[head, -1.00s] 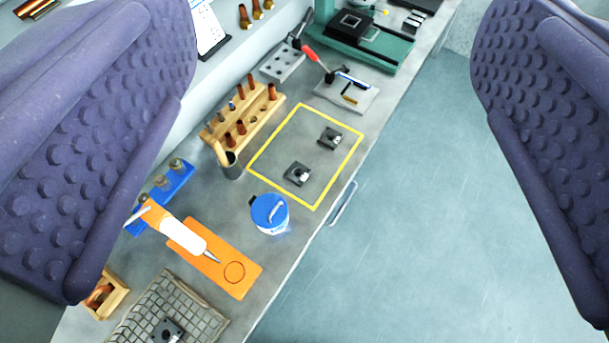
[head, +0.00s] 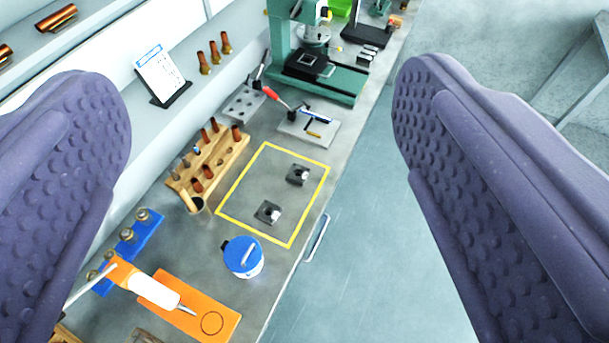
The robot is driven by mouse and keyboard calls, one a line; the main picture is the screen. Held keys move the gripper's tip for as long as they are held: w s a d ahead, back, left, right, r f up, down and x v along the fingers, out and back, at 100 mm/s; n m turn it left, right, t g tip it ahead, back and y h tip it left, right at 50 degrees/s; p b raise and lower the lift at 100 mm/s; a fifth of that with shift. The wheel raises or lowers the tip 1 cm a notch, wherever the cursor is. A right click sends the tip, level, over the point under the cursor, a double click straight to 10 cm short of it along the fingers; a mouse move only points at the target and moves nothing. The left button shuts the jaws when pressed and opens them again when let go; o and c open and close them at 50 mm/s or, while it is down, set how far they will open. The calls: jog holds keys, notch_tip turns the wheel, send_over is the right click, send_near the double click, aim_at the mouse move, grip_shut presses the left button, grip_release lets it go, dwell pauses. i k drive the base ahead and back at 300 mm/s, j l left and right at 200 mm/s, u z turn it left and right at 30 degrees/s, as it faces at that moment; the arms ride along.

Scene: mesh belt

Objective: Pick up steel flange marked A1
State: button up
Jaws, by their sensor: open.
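My gripper (head: 262,130) is open and empty, its two purple padded fingers wide apart at the left and right of the view. Two dark square steel flanges lie inside a yellow outline on the grey bench, well beyond my fingers. One flange (head: 298,174) is at the upper right of the outline, the other (head: 268,212) lower and nearer. No A1 mark can be read on either. Only a sliver of the mesh belt (head: 145,337) shows at the bottom edge.
A wooden rack (head: 207,170) is left of the outline, a green press (head: 310,75) beyond. The floor on the right is clear.

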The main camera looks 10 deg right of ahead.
aim_at(293, 174)
jog(key=i+l+u, duration=0.15)
jog(key=i+l, duration=0.15)
jog(key=i+l+u, duration=0.15)
jog(key=i+l, duration=0.15)
jog(key=i+l+u, duration=0.3)
jog(key=i+l, duration=0.2)
jog(key=l, duration=0.25)
jog(key=i+l+u, duration=0.1)
jog(key=i+l, duration=0.15)
jog(key=l, duration=0.15)
jog(key=i+l+u, duration=0.15)
jog(key=l, duration=0.25)
jog(key=i, duration=0.05)
